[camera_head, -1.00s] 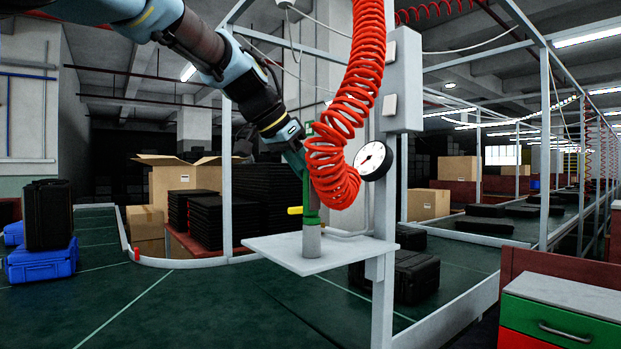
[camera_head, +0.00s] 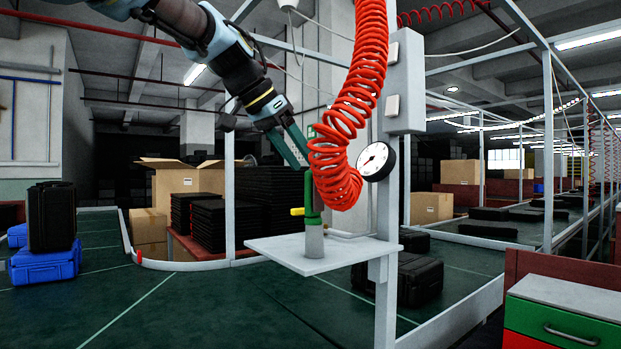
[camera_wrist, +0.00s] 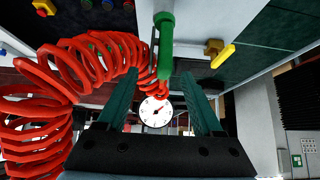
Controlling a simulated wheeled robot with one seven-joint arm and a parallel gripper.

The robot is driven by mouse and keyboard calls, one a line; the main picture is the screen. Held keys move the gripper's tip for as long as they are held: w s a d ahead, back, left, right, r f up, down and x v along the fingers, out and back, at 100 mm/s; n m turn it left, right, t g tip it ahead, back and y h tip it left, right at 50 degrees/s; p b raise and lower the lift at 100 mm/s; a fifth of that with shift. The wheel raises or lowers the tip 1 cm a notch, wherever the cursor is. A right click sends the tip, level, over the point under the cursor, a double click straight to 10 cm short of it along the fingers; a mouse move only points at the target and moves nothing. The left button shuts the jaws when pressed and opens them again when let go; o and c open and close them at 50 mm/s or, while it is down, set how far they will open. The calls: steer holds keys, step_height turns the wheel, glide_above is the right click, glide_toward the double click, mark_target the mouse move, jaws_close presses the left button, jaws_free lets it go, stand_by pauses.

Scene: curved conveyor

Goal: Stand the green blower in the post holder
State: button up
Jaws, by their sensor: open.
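The green blower (camera_head: 313,202) stands about upright in the grey post holder (camera_head: 313,241), with its lower green part at the holder's top. The holder rises from a small white shelf (camera_head: 280,250). A yellow piece (camera_head: 297,211) sticks out to the left. In the wrist view the green blower (camera_wrist: 166,48) lies ahead of the fingertips, near the middle, and the yellow piece (camera_wrist: 223,56) is to its right. My gripper (camera_wrist: 162,88) is open and empty, its fingers apart. In the head view my gripper (camera_head: 298,150) is above and left of the blower. The blower's upper end is partly hidden by the red hose.
A red coiled hose (camera_head: 350,120) hangs close beside my gripper and the blower. A round gauge (camera_head: 375,161) sits on the grey post behind. Black cases (camera_head: 418,278) lie on the green conveyor (camera_head: 190,310). Open air is to the left of the shelf.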

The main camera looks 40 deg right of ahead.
steer(key=v, duration=0.5)
steer(key=shift+a+r, duration=0.25)
steer(key=shift+f, duration=0.1)
